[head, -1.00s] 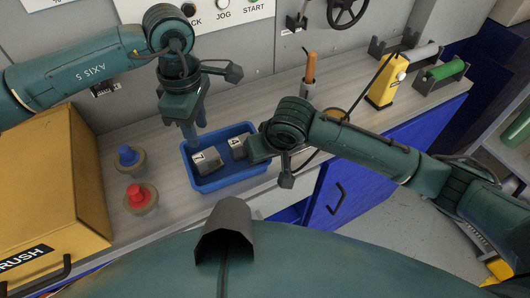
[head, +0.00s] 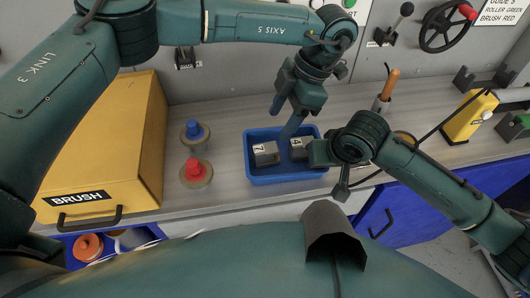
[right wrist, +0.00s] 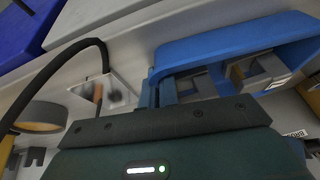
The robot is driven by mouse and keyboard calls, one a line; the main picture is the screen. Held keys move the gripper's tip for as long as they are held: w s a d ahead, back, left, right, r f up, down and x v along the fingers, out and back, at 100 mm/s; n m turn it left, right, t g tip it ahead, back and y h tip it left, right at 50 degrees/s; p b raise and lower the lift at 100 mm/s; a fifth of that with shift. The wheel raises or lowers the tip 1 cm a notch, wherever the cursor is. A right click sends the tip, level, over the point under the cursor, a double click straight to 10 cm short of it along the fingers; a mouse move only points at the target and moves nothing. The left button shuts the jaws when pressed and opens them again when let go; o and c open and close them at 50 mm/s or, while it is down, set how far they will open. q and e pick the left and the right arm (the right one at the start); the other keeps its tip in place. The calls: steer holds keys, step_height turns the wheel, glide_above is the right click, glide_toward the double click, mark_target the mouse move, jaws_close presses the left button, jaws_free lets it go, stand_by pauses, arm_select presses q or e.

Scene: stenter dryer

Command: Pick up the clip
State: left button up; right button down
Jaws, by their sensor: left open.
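Two grey clips lie in the blue tray (head: 262,181) on the bench: the one tagged 7 (head: 266,153) on the left, the one tagged 4 (head: 299,149) on the right. My left gripper (head: 285,122) points down over the back of the tray, open and empty, its fingers behind and above the clips. My right gripper (head: 318,153) is at the tray's right edge, close to the clip tagged 4; its jaw state is unclear. The right wrist view shows the tray wall (right wrist: 205,45) and grey clips inside it, partly hidden by the gripper body.
Blue (head: 194,132) and red (head: 194,171) knobs stand left of the tray, beside a yellow BRUSH box (head: 110,140). An orange-handled tool (head: 387,88) and a yellow device (head: 468,117) stand to the right. The wall panel with levers and handwheel (head: 447,27) is behind.

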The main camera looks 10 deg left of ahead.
mark_target(265, 148)
arm_select(q)
steer(key=x, duration=0.4)
steer(key=shift+f, duration=0.1)
steer(key=x, duration=0.5)
steer(key=shift+s+a, duration=0.1)
steer(key=shift+s, duration=0.25)
steer(key=c, duration=1.2)
